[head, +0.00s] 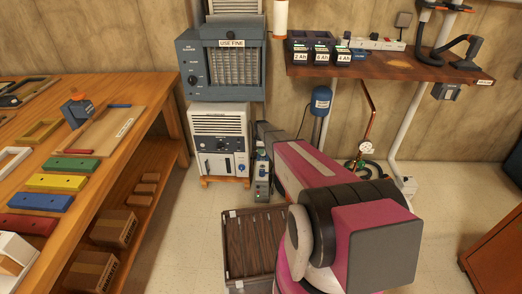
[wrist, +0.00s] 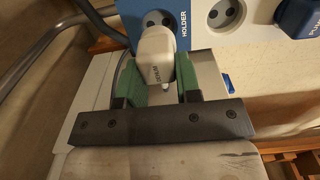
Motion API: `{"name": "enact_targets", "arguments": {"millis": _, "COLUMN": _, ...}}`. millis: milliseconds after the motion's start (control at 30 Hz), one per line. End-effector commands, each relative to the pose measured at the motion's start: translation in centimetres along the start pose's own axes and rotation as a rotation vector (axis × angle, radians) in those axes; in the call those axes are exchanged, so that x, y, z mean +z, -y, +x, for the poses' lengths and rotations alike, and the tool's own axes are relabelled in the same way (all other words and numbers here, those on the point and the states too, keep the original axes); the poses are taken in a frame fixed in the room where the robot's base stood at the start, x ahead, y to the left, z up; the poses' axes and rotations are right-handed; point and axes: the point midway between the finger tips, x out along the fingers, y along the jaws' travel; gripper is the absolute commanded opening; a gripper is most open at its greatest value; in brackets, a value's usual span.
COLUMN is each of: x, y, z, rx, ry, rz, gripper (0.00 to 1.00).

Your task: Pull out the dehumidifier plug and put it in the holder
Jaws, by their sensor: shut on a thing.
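The plug is in front of the blue panel marked HOLDER (wrist: 184,28). A round grey socket (wrist: 157,18) shows on that panel just beyond the plug's top. I cannot tell whether the plug touches the panel. In the head view, the white dehumidifier-like unit (head: 218,141) stands under a blue machine. A narrow upright socket unit (head: 262,178) stands to its right. My arm hides the gripper and plug there.
Beside the holder is a white strip with another socket (wrist: 226,13) and a blue plug (wrist: 298,17). A dark slatted crate (head: 228,256) is on the floor before the unit. A wooden workbench (head: 150,100) stands left and a wall shelf (head: 385,68) hangs right.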

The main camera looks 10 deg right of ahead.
Motion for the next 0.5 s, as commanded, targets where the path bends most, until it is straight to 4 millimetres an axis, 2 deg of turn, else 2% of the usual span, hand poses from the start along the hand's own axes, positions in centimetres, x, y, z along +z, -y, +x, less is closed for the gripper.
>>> {"name": "enact_targets", "arguments": {"millis": 500, "x": 0.00, "y": -0.01, "z": 0.68, "rx": 0.000, "ry": 0.000, "rz": 0.000, "gripper": 0.03}}
